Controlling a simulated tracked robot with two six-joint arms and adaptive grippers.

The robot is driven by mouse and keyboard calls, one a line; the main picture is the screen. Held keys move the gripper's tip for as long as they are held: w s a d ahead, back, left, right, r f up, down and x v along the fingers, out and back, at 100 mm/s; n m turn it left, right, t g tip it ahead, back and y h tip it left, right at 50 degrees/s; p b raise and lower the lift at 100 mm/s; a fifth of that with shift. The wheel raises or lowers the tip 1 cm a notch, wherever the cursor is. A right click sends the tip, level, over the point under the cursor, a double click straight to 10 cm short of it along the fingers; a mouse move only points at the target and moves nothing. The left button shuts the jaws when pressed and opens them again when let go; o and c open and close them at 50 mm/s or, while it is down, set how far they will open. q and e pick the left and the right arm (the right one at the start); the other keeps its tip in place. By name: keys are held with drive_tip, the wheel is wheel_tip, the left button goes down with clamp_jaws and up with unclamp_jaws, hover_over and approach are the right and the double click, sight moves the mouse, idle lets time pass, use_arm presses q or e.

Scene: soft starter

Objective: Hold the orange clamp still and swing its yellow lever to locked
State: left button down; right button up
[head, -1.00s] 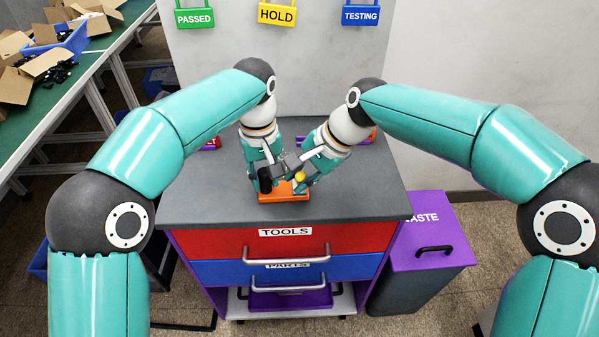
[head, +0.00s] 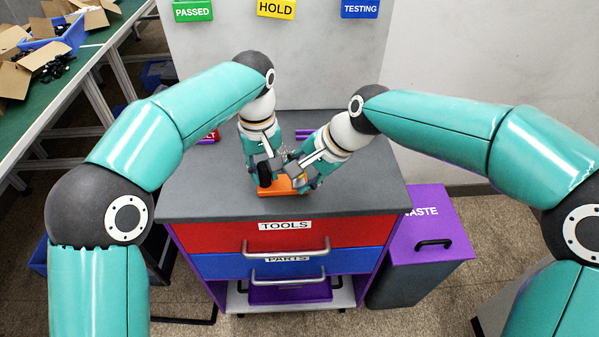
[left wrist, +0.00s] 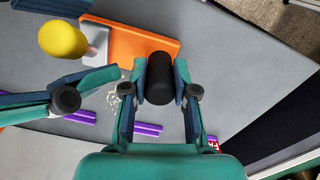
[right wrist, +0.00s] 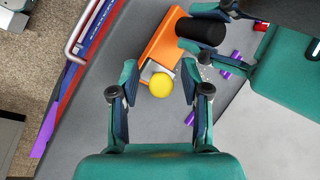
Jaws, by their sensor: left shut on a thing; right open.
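The orange clamp (head: 284,190) lies near the front middle of the grey table top. Its orange base (left wrist: 140,45) carries a black upright grip (left wrist: 159,78) and a grey lever with a yellow knob (left wrist: 62,40). My left gripper (left wrist: 160,90) is shut on the black grip, one finger on each side. My right gripper (right wrist: 160,88) is open, with the yellow knob (right wrist: 161,84) between its spread fingers; contact cannot be told.
The grey table top (head: 360,190) is mostly clear around the clamp. Purple pieces (left wrist: 145,129) and small pale bits (left wrist: 112,98) lie on it behind the clamp. A red sign (head: 212,135) stands at the back left. A purple-lidded waste bin (head: 430,235) stands right of the cabinet.

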use_arm(q)
drive_tip(key=c, duration=0.8)
unclamp_jaws()
use_arm(e)
drive_tip(key=v, duration=1.1)
drive_tip(key=shift+d+r, duration=0.2)
drive_tip(key=shift+r, duration=0.15)
use_arm(q)
wheel_tip(320, 180, up, 11)
drive_tip(key=shift+w+f, duration=0.1)
drive_tip(key=shift+f, duration=0.1)
drive_tip(key=shift+r, duration=0.65)
